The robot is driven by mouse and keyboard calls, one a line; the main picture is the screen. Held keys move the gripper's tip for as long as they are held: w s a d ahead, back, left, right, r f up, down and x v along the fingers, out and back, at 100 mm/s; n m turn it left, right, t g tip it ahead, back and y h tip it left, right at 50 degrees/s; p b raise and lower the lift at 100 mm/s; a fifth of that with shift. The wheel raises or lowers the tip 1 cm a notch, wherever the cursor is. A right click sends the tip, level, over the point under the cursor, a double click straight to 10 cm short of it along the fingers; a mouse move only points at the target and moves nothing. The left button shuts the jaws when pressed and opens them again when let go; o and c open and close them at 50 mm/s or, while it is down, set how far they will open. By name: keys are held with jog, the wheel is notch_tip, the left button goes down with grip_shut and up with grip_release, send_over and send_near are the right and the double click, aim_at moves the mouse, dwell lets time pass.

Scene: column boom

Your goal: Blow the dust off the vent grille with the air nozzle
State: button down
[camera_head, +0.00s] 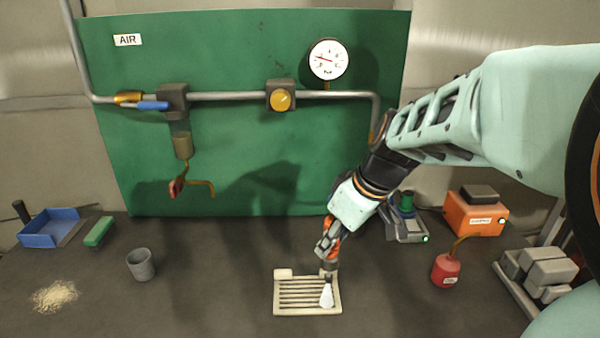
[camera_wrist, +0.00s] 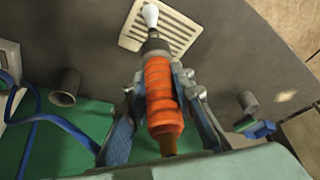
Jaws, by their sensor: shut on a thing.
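My gripper (camera_head: 328,240) is shut on the orange air nozzle (camera_wrist: 163,95), with a finger on each side of its ribbed body. In the head view the nozzle (camera_head: 331,256) points down over the right part of the vent grille. A white cone shape (camera_head: 327,294) shows at its lower end, over the slats; I cannot tell whether it touches them. The cream vent grille (camera_head: 280,311) lies flat on the bench, with a pale block at its upper left corner. The grille (camera_wrist: 127,22) is also at the top of the wrist view. I cannot make out dust on its slats.
A grey cup (camera_head: 141,265), green block (camera_head: 98,232), blue tray (camera_head: 48,229) and tan pile (camera_head: 55,296) are left. A red bottle (camera_head: 446,270), orange box (camera_head: 475,214) and grey blocks (camera_head: 549,272) are right. A green panel (camera_head: 240,150) with air pipe stands behind.

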jog(key=shift+w, duration=0.1)
dwell(0.4)
jog(key=shift+w, duration=1.8)
jog(key=shift+w+a, duration=0.1)
jog(key=shift+a, duration=2.1)
jog(key=shift+a, duration=2.25)
jog(key=shift+r, duration=0.1)
